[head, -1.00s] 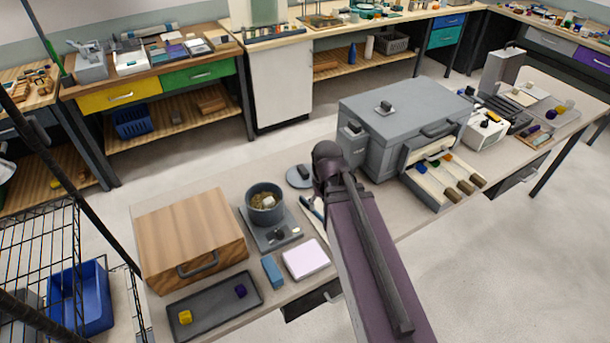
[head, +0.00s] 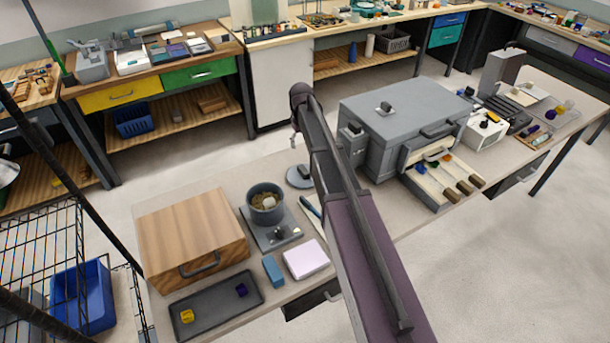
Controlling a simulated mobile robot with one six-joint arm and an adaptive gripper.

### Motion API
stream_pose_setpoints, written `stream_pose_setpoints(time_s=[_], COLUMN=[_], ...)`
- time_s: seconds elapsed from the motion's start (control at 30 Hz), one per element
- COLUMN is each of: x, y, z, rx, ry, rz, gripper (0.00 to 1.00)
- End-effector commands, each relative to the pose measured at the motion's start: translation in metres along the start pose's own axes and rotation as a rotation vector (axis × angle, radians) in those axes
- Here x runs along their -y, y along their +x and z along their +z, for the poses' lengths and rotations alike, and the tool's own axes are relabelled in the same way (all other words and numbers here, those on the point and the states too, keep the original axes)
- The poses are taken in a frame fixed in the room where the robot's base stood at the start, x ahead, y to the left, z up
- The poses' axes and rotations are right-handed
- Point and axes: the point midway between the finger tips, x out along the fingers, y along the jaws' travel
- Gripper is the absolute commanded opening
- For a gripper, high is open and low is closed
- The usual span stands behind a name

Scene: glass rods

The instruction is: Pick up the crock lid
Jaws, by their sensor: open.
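The crock lid (head: 295,183), a grey disc with a dark knob, lies flat on the table beside the grey crock (head: 267,215). The crock stands open to its left, with pale contents and a small light block inside. My arm reaches up from the bottom of the head view, just right of the lid. A small part of my gripper (head: 294,140) shows below the arm's far end, above the lid in the picture and apart from it. The gripper is open and mostly hidden by the arm.
A grey furnace-like box (head: 400,115) stands close right of the lid. A wooden box (head: 190,235), a dark tray (head: 215,305), a blue block (head: 272,270) and a white pad (head: 306,259) lie left and in front. The table behind the crock is clear.

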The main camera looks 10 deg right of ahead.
Motion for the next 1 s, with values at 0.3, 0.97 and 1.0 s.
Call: stream_pose_setpoints(time_s=[0.3,0.97,1.0], x=[-0.001,-0.002,-0.002], y=[0.0,0.038,0.041], z=[0.0,0.001,0.001], rx=[0.0,0.0,0.0], ry=[0.0,0.002,0.002], rz=[0.0,0.0,0.0], gripper=[0.77,0.77,0.77])
